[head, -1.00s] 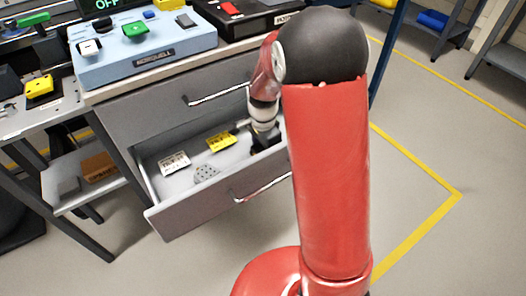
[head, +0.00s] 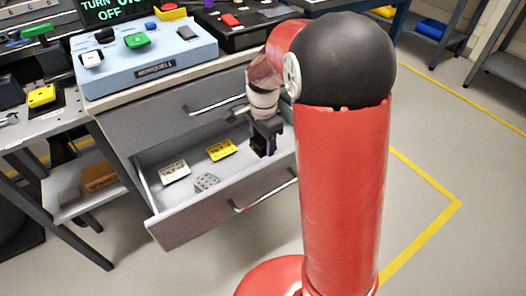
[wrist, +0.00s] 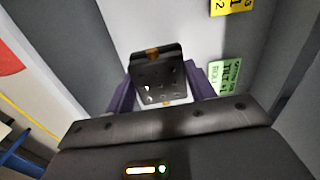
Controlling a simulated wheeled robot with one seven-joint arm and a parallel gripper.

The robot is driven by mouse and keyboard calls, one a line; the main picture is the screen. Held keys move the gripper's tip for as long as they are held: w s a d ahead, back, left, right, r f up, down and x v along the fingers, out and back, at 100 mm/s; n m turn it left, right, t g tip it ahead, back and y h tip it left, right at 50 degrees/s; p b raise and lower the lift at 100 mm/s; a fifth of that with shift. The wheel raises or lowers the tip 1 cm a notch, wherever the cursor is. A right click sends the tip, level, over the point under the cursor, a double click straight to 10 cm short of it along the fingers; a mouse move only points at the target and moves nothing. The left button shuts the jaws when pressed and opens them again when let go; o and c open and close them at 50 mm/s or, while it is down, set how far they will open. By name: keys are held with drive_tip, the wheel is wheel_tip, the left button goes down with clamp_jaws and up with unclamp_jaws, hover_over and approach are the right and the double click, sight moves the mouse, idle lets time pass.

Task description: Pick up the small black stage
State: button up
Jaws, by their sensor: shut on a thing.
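The small black stage (wrist: 158,72) is between the purple fingers of my gripper (wrist: 159,90) in the wrist view. It is a dark block with several small holes and brass-coloured bits at its top and bottom edges. My gripper is shut on it. In the head view my gripper (head: 263,149) points down over the right part of the open drawer (head: 190,218), with the dark stage at its fingertips. The stage appears held above the drawer floor, but the exact gap is hard to tell.
A green label (wrist: 225,77) shows beside the fingers. A closed drawer with a handle (head: 215,104) is above, under the counter with a blue box (head: 150,62).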

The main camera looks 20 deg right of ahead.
sight(263, 139)
wheel_tip(263, 139, up, 21)
drive_tip(key=p, duration=0.1)
drive_tip(key=shift+f+p, duration=0.15)
drive_tip(key=shift+p, duration=0.2)
idle(0.5)
